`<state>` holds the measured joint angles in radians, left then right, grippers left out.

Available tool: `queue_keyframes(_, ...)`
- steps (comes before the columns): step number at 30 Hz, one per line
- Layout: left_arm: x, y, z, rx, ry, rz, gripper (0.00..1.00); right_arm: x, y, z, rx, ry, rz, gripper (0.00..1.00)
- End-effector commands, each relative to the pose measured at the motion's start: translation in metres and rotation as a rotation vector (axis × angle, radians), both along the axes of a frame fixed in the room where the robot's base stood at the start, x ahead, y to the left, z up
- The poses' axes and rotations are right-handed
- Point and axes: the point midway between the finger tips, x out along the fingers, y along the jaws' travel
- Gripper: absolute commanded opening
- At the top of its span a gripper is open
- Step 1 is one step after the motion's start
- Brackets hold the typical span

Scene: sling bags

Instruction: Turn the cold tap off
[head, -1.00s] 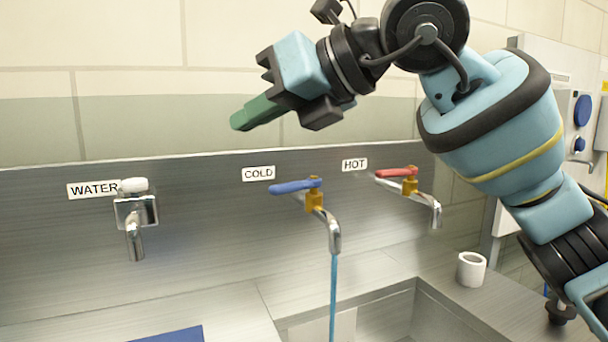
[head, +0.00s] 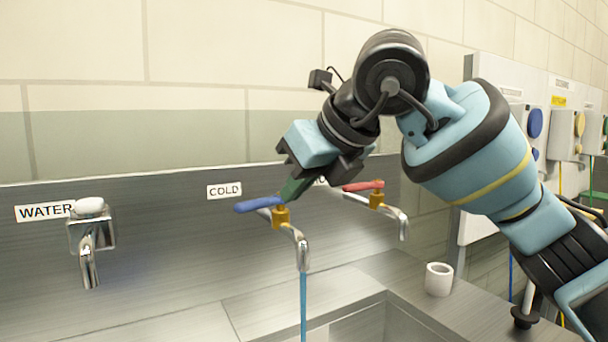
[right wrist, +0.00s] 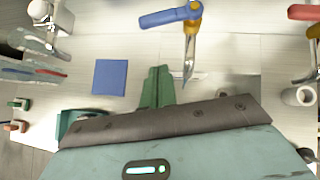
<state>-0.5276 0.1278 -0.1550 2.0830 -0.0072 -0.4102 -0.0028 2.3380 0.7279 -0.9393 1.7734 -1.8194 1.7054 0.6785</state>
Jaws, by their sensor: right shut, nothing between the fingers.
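The cold tap has a blue lever handle (head: 258,204) on a brass body, under the COLD label (head: 224,190). The handle points left, and a blue stream of water (head: 303,305) runs from its chrome spout (head: 301,248). The right wrist view also shows the blue handle (right wrist: 170,17) at the top. My right gripper (head: 292,190) is shut and empty, its green fingers just behind and right of the handle in the head picture; I cannot tell if they touch. The shut fingers also show in the right wrist view (right wrist: 158,85). My left gripper is not in view.
The red-handled hot tap (head: 363,186) is close on the right, its label mostly hidden by my gripper. The WATER tap (head: 90,240) is at the left. A white cup (head: 438,279) stands on the counter. A blue mat (right wrist: 109,77) lies left of my fingers.

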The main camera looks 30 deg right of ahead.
Motion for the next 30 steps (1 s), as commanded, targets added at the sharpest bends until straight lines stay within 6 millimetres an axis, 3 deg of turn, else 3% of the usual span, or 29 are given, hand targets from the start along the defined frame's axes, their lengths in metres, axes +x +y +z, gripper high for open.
queue_keyframes(8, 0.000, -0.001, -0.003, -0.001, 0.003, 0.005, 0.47, 0.036, 0.011, -0.038, 0.001, 0.002, 0.000, 0.00)
queue_keyframes(18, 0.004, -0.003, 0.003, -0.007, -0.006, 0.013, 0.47, 0.070, 0.021, -0.037, 0.002, -0.002, 0.001, 0.00)
queue_keyframes(30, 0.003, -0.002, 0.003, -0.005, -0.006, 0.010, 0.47, 0.075, 0.022, -0.037, 0.001, -0.002, 0.001, 0.00)
